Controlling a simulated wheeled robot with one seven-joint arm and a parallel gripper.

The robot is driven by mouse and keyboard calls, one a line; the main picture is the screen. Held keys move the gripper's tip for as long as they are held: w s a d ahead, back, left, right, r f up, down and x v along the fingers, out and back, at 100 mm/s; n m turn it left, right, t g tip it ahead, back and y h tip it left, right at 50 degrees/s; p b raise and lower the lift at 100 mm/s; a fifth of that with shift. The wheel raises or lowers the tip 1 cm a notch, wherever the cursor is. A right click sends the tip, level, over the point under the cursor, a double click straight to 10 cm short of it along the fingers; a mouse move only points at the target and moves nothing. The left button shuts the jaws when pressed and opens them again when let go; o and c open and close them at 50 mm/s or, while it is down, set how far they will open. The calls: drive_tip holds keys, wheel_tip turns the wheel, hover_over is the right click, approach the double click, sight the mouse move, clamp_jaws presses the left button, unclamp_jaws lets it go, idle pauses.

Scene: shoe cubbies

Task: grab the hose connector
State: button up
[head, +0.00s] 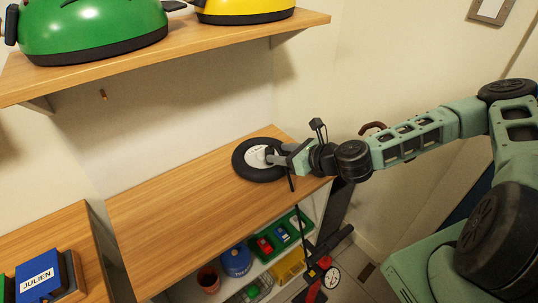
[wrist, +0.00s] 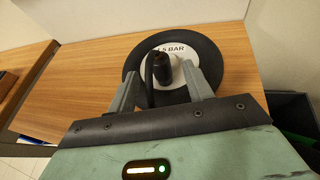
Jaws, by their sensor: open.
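The hose connector (wrist: 165,64) is a short black cylinder over the white centre of a round black tyre-like disc (wrist: 208,88). A dark hose or strap runs down beside it. My gripper (wrist: 163,72) is open, with one finger on each side of the connector. I cannot tell whether either finger touches it. In the head view my gripper (head: 274,156) reaches over the disc (head: 245,172), which lies on the wooden shelf top (head: 180,205). The connector is too small to make out clearly there. The disc's white centre shows the letters "BAR".
A shelf above (head: 200,52) holds a green rounded case (head: 90,30) and a yellow one (head: 245,8). Cubbies below hold a green tray (head: 285,235), a blue pot (head: 236,260) and a yellow bin (head: 290,266). The wooden top left of the disc is clear.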

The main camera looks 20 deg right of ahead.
sight(273, 151)
drive_tip(key=x, duration=0.2)
drive_tip(key=p+x, duration=0.1)
drive_tip(key=shift+w+a+r, duration=0.1)
drive_tip(key=shift+w+a, duration=0.2)
drive_tip(key=shift+w, duration=0.05)
drive_tip(key=shift+w+a+f, duration=0.2)
drive_tip(key=shift+w+f, duration=0.1)
drive_tip(key=shift+w, duration=0.15)
clamp_jaws()
